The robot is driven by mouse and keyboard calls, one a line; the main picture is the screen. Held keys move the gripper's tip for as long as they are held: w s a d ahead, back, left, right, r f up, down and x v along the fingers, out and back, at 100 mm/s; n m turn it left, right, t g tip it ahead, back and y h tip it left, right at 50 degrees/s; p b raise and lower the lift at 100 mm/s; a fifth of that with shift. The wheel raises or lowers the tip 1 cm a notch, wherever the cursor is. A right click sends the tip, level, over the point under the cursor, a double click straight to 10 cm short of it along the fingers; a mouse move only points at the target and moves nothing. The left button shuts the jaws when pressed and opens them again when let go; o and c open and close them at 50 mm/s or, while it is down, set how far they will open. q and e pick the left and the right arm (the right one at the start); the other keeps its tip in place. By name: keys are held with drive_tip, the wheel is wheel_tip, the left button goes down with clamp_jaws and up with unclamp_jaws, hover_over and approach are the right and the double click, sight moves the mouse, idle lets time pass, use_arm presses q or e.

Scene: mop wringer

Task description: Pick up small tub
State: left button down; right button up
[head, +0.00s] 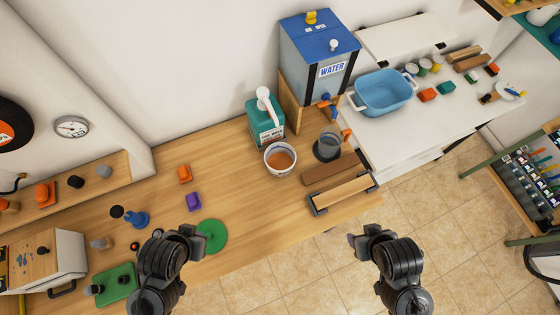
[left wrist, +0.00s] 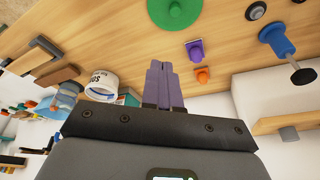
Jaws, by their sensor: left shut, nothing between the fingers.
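The small tub (head: 280,168) is a white round container with an orange-brown content. It stands upright on the wooden bench, in front of a teal jug. It also shows in the left wrist view (left wrist: 101,88), with dark lettering on its side. My left gripper (head: 200,243) is over the front part of the bench, left of and nearer than the tub, apart from it. Its purple fingers (left wrist: 164,85) are together and empty. My right gripper (head: 354,240) is over the tiled floor, in front of the bench and right of the tub; its fingers are too small to read.
A teal jug (head: 265,125) stands right behind the tub, and a water tank (head: 318,65) stands behind right. A dark-based cup (head: 328,146) and brown blocks (head: 331,170) lie to the right. A green disc (head: 211,236) lies near my left gripper. The bench left of the tub is mostly clear.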

use_arm(q)
drive_tip(key=c, duration=1.8)
unclamp_jaws()
drive_tip(key=shift+c, duration=0.2)
drive_tip(key=o, duration=0.8)
drive_tip(key=shift+c, duration=0.2)
